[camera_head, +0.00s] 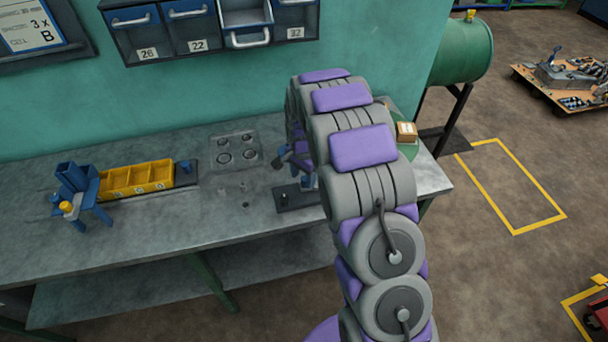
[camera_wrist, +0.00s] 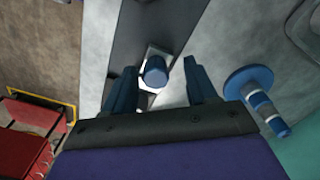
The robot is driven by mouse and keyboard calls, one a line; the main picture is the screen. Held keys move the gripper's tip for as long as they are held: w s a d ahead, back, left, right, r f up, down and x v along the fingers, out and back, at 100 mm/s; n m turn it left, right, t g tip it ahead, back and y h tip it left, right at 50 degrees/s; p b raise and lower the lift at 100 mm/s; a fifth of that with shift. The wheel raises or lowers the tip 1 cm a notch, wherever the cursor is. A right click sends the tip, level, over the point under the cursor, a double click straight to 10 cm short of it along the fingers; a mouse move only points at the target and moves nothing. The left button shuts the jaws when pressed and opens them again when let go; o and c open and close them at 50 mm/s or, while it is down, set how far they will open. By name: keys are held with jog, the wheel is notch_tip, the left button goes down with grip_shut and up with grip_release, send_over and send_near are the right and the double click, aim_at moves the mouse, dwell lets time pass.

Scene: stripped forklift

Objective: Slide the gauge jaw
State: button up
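The gauge's dark base plate (camera_head: 290,200) lies on the grey bench, partly hidden behind my arm. In the wrist view it is a long dark strip (camera_wrist: 148,28). A light metal block on it carries a round blue knob (camera_wrist: 156,72), which looks like the jaw's handle. My gripper (camera_wrist: 160,68) is open, with one blue finger on each side of the knob. Gaps show on both sides, so the fingers look clear of it. In the head view my arm hides most of the gripper and the jaw.
A blue disc with a striped stem (camera_wrist: 255,95) stands close right of the fingers in the wrist view. A yellow bin tray (camera_head: 137,178) and a blue fixture (camera_head: 78,190) stand on the bench at left. Drawers (camera_head: 210,25) hang above. A small box (camera_head: 406,131) sits right of my arm.

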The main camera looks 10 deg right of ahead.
aim_at(303, 179)
jog(key=shift+d+r, duration=0.15)
jog(key=shift+r, duration=0.35)
notch_tip(303, 179, up, 16)
jog(key=p, duration=0.1)
jog(key=shift+a+r+p, duration=0.15)
jog(key=shift+a+p, duration=0.1)
jog(key=shift+p, duration=0.15)
jog(key=s+r+n+g+b, duration=0.1)
jog(key=s+r+n, duration=0.2)
jog(key=s, duration=0.8)
jog(key=s+r+n+b, duration=0.1)
jog(key=s+r+n, duration=0.2)
jog(key=s, duration=0.8)
jog(key=s+f+n, duration=0.3)
jog(key=s+n, duration=0.2)
jog(key=s, duration=1.4)
jog(key=shift+s+a+g+b, duration=0.25)
jog(key=shift+s+g+b, duration=0.1)
jog(key=shift+g+b, duration=0.1)
